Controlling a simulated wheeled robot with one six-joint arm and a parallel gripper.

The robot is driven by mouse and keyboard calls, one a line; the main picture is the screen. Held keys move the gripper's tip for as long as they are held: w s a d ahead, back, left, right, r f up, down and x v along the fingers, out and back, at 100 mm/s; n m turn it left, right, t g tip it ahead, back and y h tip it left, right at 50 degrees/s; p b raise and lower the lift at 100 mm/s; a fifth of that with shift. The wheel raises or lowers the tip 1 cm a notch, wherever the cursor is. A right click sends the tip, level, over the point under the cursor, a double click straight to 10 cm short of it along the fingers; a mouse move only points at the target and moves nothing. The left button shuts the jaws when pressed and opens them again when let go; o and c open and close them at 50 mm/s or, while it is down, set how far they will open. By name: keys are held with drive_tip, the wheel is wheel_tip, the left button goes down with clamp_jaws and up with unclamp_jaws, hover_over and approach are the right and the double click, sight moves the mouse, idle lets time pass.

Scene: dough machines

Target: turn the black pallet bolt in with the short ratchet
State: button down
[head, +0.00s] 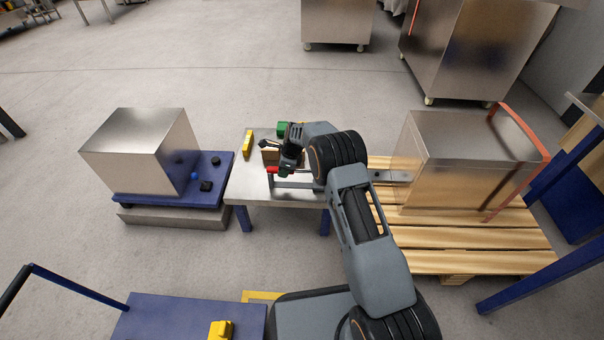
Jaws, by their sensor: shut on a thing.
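My gripper (288,164) is over the small metal table, partly hidden by my own wrist. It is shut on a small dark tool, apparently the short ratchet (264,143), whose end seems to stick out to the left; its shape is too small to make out. A red-handled item (271,170) lies just below the gripper in the picture. The wooden pallet (455,236) at the right carries a steel box and a flat metal bracket (390,176). I cannot make out a black bolt on it, and my arm hides part of its left side.
The table (240,184) also holds a yellow item (248,143), a green item (283,129) and a brown block (269,155). A blue platform (170,199) with a steel box (142,152) and black knobs (206,186) stands left. A blue cart (180,318) is in front.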

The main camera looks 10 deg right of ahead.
drive_tip(key=shift+r+p, duration=0.5)
drive_tip(key=shift+r, duration=0.15)
drive_tip(key=shift+r+p, duration=2.25)
drive_tip(key=shift+r, duration=0.7)
drive_tip(key=c, duration=1.5)
unclamp_jaws()
clamp_jaws()
drive_tip(key=shift+d, duration=0.1)
